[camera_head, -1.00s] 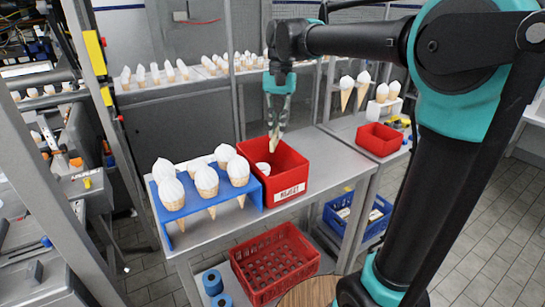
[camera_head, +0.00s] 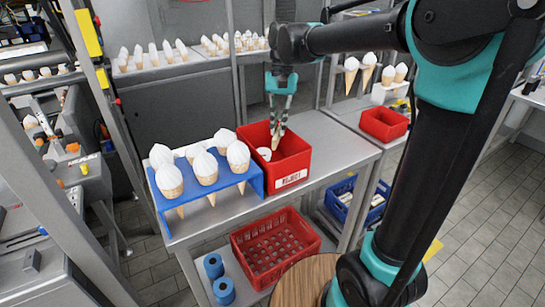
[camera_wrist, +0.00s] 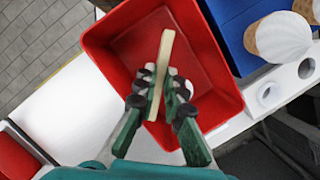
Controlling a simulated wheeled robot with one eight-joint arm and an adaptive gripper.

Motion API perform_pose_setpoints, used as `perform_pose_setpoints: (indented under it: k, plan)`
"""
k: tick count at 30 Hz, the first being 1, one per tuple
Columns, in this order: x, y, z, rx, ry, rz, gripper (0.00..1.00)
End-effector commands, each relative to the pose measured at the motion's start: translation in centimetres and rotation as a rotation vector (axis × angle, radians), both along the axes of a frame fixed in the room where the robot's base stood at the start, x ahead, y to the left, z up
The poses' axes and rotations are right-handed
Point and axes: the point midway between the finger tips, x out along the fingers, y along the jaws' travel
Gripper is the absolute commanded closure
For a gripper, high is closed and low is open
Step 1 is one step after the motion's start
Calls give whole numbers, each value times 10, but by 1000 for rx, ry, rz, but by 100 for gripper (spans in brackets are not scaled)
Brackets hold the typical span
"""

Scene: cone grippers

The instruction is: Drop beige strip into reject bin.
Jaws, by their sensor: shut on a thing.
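The red reject bin (camera_head: 292,160) stands on the metal table, its white label facing front. My gripper (camera_head: 279,125) points down over the bin opening and is shut on the beige strip (camera_head: 276,140). In the wrist view my gripper (camera_wrist: 163,92) pinches the beige strip (camera_wrist: 161,70) between its fingertips. The strip's exact height above the floor is hard to tell.
A blue rack (camera_head: 256,183) with several white-topped cones stands left of the bin, close to it. A smaller red bin (camera_head: 384,124) stands behind right. A red crate (camera_head: 272,250) sits on the lower shelf.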

Motion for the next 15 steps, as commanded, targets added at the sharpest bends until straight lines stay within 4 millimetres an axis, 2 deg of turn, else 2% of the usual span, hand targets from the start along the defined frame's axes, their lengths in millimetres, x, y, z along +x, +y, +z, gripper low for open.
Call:
perform_pose_setpoints:
  k: [5, 6, 11, 12, 15]
  plan:
    - [0, 0, 0, 0, 0, 0, 100]
    - [0, 0, 0, 0, 0, 0, 89]
    - [0, 0, 0, 0, 0, 0, 70]
    - [0, 0, 0, 0, 0, 0, 66]
    - [0, 0, 0, 0, 0, 0, 66]
